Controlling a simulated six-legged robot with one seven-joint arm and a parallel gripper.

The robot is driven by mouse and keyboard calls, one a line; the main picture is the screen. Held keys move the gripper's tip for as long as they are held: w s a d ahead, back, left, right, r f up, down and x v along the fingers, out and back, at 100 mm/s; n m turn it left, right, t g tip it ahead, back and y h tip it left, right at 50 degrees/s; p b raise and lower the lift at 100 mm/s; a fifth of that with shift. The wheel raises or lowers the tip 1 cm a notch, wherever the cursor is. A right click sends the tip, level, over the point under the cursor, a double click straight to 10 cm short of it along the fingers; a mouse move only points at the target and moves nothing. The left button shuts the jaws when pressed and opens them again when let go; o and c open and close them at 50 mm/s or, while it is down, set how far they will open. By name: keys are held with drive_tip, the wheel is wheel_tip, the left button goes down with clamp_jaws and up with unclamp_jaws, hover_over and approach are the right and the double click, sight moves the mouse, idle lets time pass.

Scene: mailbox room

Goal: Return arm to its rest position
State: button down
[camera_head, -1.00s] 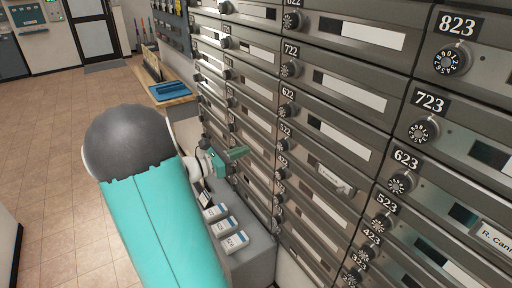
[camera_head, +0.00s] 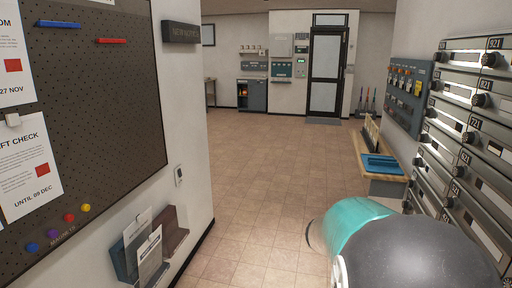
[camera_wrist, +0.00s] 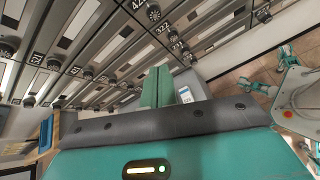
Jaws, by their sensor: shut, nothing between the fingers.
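My gripper (camera_wrist: 162,88) shows in the wrist view as two green fingers pressed together, with nothing between them. It is apart from the mailbox wall (camera_wrist: 100,45), whose grey numbered doors and dials fill the upper left of that view. In the head view my teal arm link and its dark grey joint cover stand at the lower right, in front of the mailbox wall (camera_head: 480,150). My gripper itself is hidden in the head view.
A wooden bench with a blue tray (camera_head: 382,162) stands along the right wall. A pegboard (camera_head: 90,110) and a wall letter holder (camera_head: 147,245) are close on the left. The tiled floor (camera_head: 265,180) is clear toward the far door (camera_head: 326,75). A white labelled box (camera_wrist: 185,95) shows behind my fingers.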

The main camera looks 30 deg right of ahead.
drive_tip(key=w+a+r+m+t+y, duration=0.1)
drive_tip(key=a+t+y, duration=0.2)
drive_tip(key=a, duration=0.9)
drive_tip(key=w+a+r+m+t+y, duration=0.2)
drive_tip(key=a+t, duration=0.3)
drive_tip(key=a, duration=0.7)
drive_tip(key=w+a+r+m+t+y, duration=0.1)
drive_tip(key=a+t+y, duration=0.3)
drive_tip(key=a, duration=0.8)
drive_tip(key=shift+w+r+m+t, duration=0.35)
drive_tip(key=shift+w+m+t, duration=0.05)
drive_tip(key=shift+w+m, duration=0.2)
drive_tip(key=shift+s+d, duration=0.1)
drive_tip(key=shift+d, duration=0.15)
